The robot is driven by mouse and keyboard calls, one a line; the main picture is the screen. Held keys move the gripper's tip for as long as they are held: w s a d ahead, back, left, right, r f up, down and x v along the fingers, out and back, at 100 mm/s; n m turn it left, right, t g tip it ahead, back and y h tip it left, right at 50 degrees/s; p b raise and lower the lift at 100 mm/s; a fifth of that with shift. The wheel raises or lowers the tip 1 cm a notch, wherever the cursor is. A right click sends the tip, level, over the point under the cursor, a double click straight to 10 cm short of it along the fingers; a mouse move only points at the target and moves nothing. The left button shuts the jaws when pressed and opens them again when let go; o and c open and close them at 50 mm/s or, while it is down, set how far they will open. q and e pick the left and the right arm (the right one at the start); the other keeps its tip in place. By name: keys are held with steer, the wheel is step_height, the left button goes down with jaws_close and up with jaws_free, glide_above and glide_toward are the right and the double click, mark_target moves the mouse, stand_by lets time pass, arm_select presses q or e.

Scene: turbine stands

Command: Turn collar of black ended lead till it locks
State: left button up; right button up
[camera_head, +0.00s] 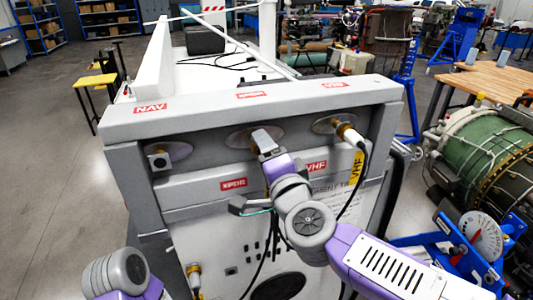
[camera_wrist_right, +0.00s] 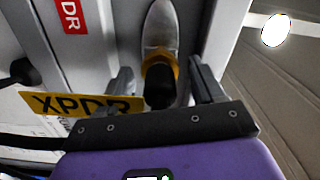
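The black-ended lead's connector shows in the right wrist view, with a black end (camera_wrist_right: 160,88) and a gold collar (camera_wrist_right: 158,58) against a silver fitting (camera_wrist_right: 160,25). A yellow XPDR tag (camera_wrist_right: 75,104) is beside it. My right gripper (camera_head: 266,142) is at the middle port of the grey stand (camera_head: 200,120) and largely hides this connector in the head view. In the wrist view its two fingers (camera_wrist_right: 165,82) stand either side of the black end, with a visible gap on each side. Whether the collar is locked cannot be told. My left gripper is out of view; only a left arm link shows.
A white-and-gold VHF connector (camera_head: 349,135) sits at the right port, its black cable hanging down. Another gold-ended connector (camera_head: 194,276) is low on the front panel. A green-and-metal engine (camera_head: 487,155) stands at right.

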steer(key=v, duration=0.7)
steer(key=shift+s, duration=0.25)
stand_by(0.5)
